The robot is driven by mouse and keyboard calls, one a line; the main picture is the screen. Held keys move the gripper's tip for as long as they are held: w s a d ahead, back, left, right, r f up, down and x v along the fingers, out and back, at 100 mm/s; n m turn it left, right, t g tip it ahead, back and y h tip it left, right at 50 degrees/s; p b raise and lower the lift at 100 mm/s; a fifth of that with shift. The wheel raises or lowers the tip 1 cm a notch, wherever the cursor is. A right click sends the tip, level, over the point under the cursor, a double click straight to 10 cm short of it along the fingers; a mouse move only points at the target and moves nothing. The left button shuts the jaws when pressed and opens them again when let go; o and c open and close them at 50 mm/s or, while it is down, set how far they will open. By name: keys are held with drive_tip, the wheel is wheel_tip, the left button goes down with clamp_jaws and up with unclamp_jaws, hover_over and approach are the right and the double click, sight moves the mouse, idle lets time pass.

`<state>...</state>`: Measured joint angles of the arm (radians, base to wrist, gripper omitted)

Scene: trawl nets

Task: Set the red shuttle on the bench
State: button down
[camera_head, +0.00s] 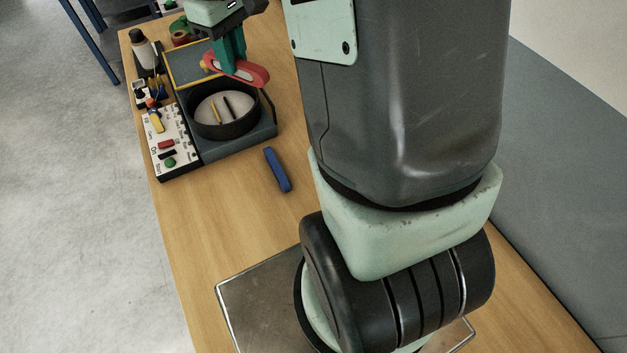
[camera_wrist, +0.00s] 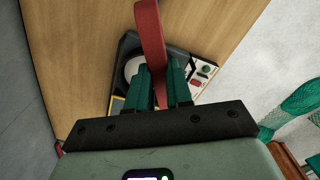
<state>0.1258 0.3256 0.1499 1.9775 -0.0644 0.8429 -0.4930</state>
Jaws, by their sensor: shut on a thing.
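The red shuttle (camera_head: 252,74) is a long flat piece held by my gripper (camera_head: 228,58). My gripper's green fingers are shut on it, above the far side of the round black bowl. In the wrist view the red shuttle (camera_wrist: 150,42) stands up between the fingertips (camera_wrist: 162,88), and the fingers hide part of it. The wooden bench (camera_head: 215,215) runs under everything, and it also shows in the wrist view (camera_wrist: 75,45). The shuttle is apart from the bench surface.
A dark tray unit (camera_head: 245,145) carries the black bowl (camera_head: 225,127) with thin sticks inside. A white panel (camera_head: 178,150) with colored pieces lies left of it. A blue shuttle-like piece (camera_head: 277,169) lies on the bench. A bottle (camera_head: 144,52) stands far left. Bare bench lies nearer.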

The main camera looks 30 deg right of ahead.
drive_tip(key=s+a+f+n, duration=0.1)
drive_tip(key=a+f+n, duration=0.2)
drive_tip(key=f+n, duration=0.6)
drive_tip(key=s+a+f+n, duration=0.2)
drive_tip(key=a+f+n, duration=0.1)
drive_tip(key=f+n, duration=0.6)
drive_tip(key=s+a+f+n, duration=0.1)
drive_tip(key=a+f+n, duration=0.2)
drive_tip(key=f+n, duration=0.6)
drive_tip(key=shift+s+a+f+n, duration=0.1)
drive_tip(key=shift+n, duration=0.55)
drive_tip(key=shift+s+f+n, duration=0.1)
drive_tip(key=shift+n, duration=0.55)
drive_tip(key=c, duration=1)
unclamp_jaws()
drive_tip(key=shift+f, duration=0.1)
wheel_tip(320, 180, up, 12)
drive_tip(key=shift+r, duration=0.15)
